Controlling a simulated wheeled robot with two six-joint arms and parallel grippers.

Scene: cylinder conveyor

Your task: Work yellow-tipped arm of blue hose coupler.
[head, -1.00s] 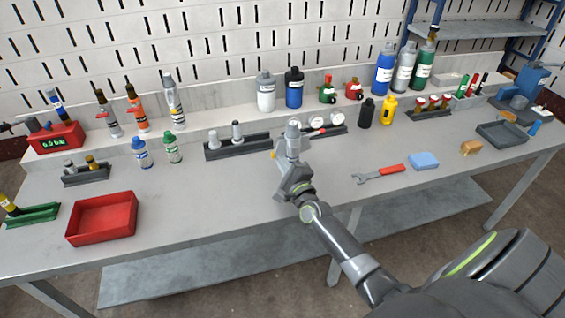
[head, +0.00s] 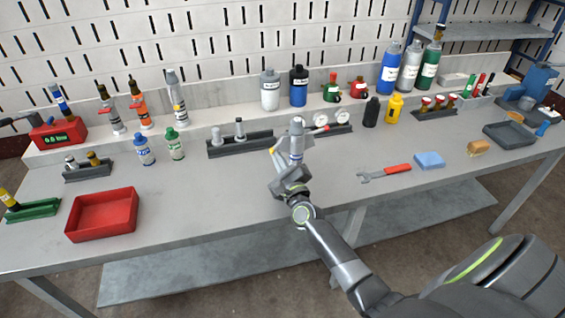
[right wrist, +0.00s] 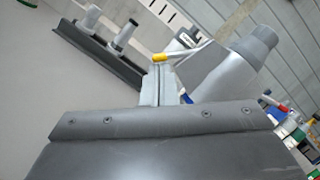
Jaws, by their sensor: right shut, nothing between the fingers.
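The hose coupler (head: 297,137) stands upright near the middle of the bench, a grey cylinder with its lower part hidden behind my right gripper. Its arm ends in a yellow tip (head: 272,150) on the left side. In the right wrist view the coupler body (right wrist: 232,72) is large and tilted, with a small blue part low on it. The pale arm and its yellow tip (right wrist: 160,57) reach left from it. My right gripper (right wrist: 158,86) is shut and empty, its fingertips just below the yellow tip; I cannot tell if they touch. My left gripper is not in view.
A dark rack (head: 240,145) with two grey fittings stands left of the coupler. A gauge tray (head: 335,128) is close behind it on the right. A wrench (head: 385,173) lies to the right and a red bin (head: 102,215) to the left. The bench front is clear between them.

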